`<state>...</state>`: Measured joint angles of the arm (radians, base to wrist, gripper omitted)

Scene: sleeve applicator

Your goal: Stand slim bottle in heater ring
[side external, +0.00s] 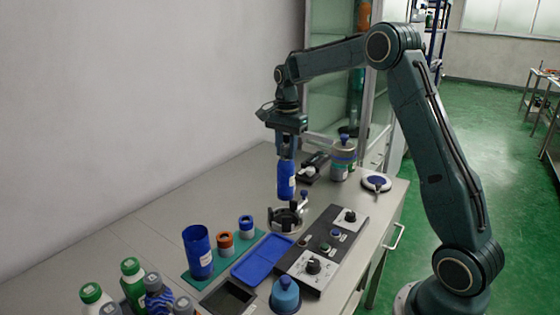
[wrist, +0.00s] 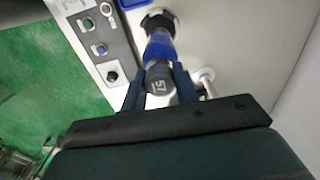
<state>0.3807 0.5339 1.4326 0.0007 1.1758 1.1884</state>
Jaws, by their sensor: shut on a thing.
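The slim bottle (side external: 286,180) is blue with a white label and hangs upright in my gripper (side external: 286,146). In the wrist view its dark cap (wrist: 158,80), marked 57, sits between the two fingers of my gripper (wrist: 160,90), with the blue body (wrist: 159,47) beyond. My gripper is shut on the bottle near its top. The heater ring (side external: 284,220) is a dark ring with raised prongs on the table, below the bottle. It also shows in the wrist view as a dark shape (wrist: 160,18) past the bottle's lower end.
A control panel (side external: 322,250) with knobs lies right of the ring. A blue tray (side external: 262,257) and a green mat (side external: 215,268) with a blue cup (side external: 198,252) lie in front. Several bottles stand at the front left. The table's back left is clear.

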